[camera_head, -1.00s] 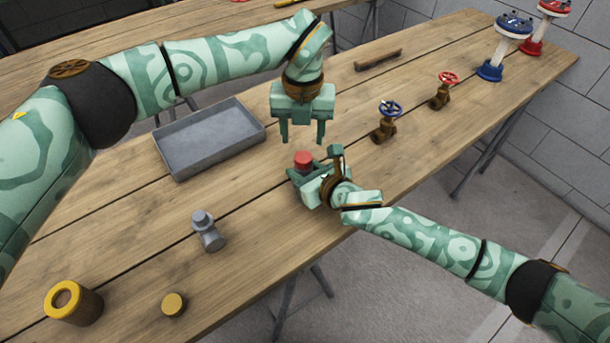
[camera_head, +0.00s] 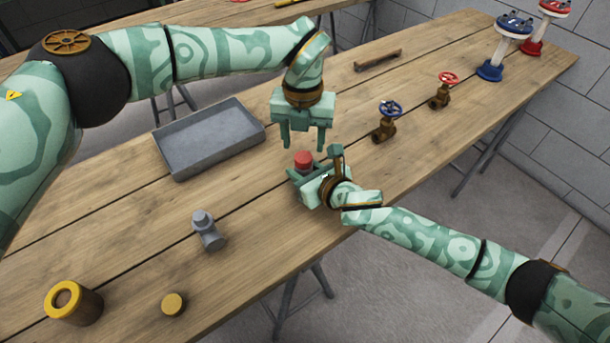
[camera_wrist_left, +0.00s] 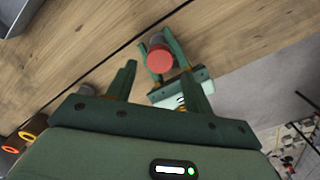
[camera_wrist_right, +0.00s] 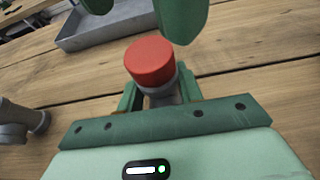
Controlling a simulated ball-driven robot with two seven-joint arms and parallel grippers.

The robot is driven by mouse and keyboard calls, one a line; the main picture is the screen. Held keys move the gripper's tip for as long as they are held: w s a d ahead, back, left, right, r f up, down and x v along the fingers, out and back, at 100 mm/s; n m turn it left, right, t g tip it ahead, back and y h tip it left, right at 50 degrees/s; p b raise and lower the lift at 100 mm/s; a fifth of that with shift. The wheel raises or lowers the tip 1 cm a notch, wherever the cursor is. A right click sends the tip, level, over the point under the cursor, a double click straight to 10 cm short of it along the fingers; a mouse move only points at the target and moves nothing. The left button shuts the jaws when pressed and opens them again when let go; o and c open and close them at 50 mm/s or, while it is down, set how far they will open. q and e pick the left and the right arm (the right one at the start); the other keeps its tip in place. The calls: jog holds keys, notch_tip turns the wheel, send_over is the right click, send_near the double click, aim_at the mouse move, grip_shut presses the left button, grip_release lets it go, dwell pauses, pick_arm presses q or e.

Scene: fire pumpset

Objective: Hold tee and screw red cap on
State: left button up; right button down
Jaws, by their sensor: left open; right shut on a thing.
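A red cap (camera_head: 303,159) sits on top of a grey fitting, which looks like the tee (camera_wrist_right: 163,93). The red cap also shows in the left wrist view (camera_wrist_left: 159,60) and the right wrist view (camera_wrist_right: 150,60). My right gripper (camera_head: 311,176) is shut on the grey tee just below the cap, near the table's front edge. My left gripper (camera_head: 304,144) is open and points down, just above and apart from the cap. Its fingertips (camera_wrist_right: 140,10) show over the cap in the right wrist view. Most of the tee is hidden by the right gripper.
A second grey fitting (camera_head: 208,231), a yellow-rimmed brown cylinder (camera_head: 74,303) and a yellow disc (camera_head: 173,304) stand front left. A grey tray (camera_head: 170,170) lies behind. Blue-wheeled (camera_head: 385,126) and red-wheeled (camera_head: 441,94) valves stand to the right.

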aim_at(303, 157)
pick_arm(q)
jog(key=shift+f, duration=2.3)
jog(key=c, duration=0.9)
jog(key=o, duration=1)
jog(key=shift+r, duration=0.1)
jog(key=shift+r, duration=2.2)
